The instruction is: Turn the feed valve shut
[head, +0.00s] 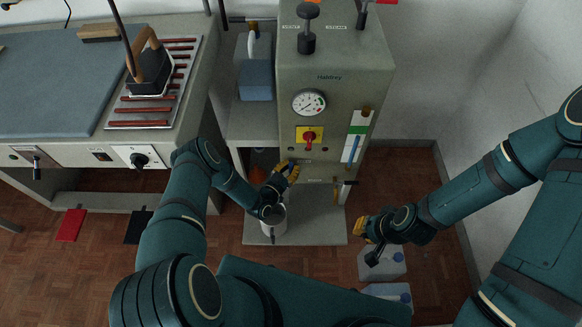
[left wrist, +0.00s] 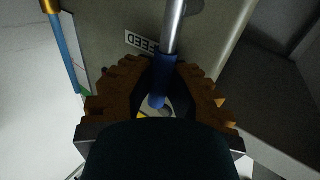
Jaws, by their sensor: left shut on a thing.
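The feed valve's lever shows in the left wrist view as a bare metal rod with a blue grip (left wrist: 163,72). An upside-down label (left wrist: 142,42), partly covered by the rod, shows letters of FEED. My left gripper (left wrist: 158,84) has its brown ridged fingers on both sides of the blue grip and is shut on it. In the head view my left gripper (head: 289,170) is at the front of the grey boiler cabinet (head: 345,75), below the red and yellow switch (head: 309,136); the lever is hidden there. My right gripper (head: 362,228) hangs apart from the cabinet at right; its opening is unclear.
A sight gauge (head: 354,138) and a brass-topped lever (head: 343,188) are on the cabinet's right. A metal jug (head: 272,221) stands below my left forearm. Plastic canisters (head: 383,262) stand on the floor at right. The ironing table (head: 60,80) is at left.

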